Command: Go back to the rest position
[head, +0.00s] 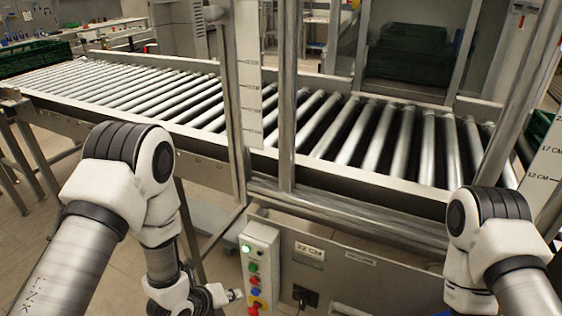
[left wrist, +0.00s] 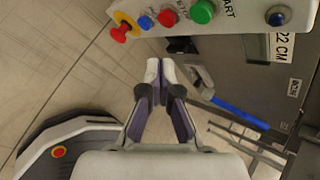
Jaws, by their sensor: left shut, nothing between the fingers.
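My left arm comes in from the left in the head view and hangs down in front of the conveyor. My left gripper (head: 236,295) is at the bottom of that view, just left of the control box. In the left wrist view the left gripper (left wrist: 161,70) has its fingertips together with nothing between them. My right arm (head: 490,235) shows at the lower right of the head view, bent downward. Its gripper is outside the frame.
The control box (head: 259,262) with coloured buttons is close to my left gripper; it also shows in the left wrist view (left wrist: 238,20). The roller conveyor (head: 190,105) crosses ahead, behind metal posts. A green crate (head: 35,58) stands at far left. Floor (left wrist: 60,90) is open on the left.

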